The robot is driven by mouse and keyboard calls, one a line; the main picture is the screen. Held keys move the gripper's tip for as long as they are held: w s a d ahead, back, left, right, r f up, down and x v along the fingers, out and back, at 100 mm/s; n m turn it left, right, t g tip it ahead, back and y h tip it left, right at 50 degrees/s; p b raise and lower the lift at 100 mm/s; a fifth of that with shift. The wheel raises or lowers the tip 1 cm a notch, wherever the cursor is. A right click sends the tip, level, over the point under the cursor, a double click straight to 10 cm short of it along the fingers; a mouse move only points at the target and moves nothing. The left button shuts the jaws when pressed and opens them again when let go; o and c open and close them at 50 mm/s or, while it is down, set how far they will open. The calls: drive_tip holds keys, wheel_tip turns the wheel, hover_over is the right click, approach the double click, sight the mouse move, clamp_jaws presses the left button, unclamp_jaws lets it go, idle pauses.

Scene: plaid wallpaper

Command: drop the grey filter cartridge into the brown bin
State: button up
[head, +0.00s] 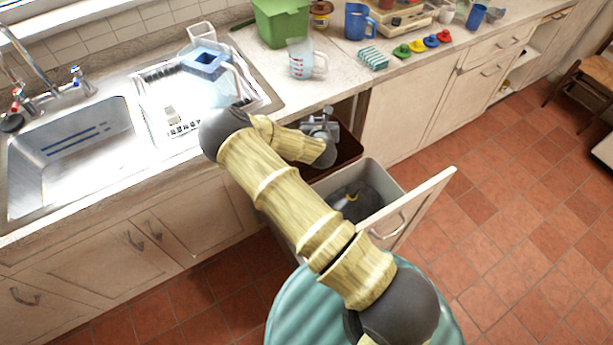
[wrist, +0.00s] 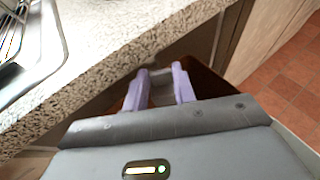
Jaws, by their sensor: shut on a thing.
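My gripper (wrist: 163,82) is shut on the grey filter cartridge (wrist: 162,93), which shows only in part between the two pale purple fingers in the wrist view. In the head view my gripper (head: 322,124) is over the brown bin (head: 348,150), beside the counter's front edge. The brown bin sits at the back of the pulled-out drawer, and its wall also shows in the wrist view (wrist: 207,82) behind the fingers. My arm hides part of this bin, and its inside is mostly hidden. I cannot make out the cartridge clearly in the head view.
A grey bin (head: 389,174) with dark contents stands in front of the brown one, behind the open drawer front (head: 415,210). The counter edge (wrist: 120,68) runs close to the fingers. A sink (head: 70,150) and dish rack (head: 180,125) lie to the left.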

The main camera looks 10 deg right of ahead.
wheel_tip(320, 180, down, 6)
drive_tip(key=b, duration=0.4)
drive_tip(key=o, duration=1.1)
drive_tip(key=shift+c, duration=0.2)
drive_tip(key=v, duration=1.7)
drive_tip(key=shift+s, duration=0.25)
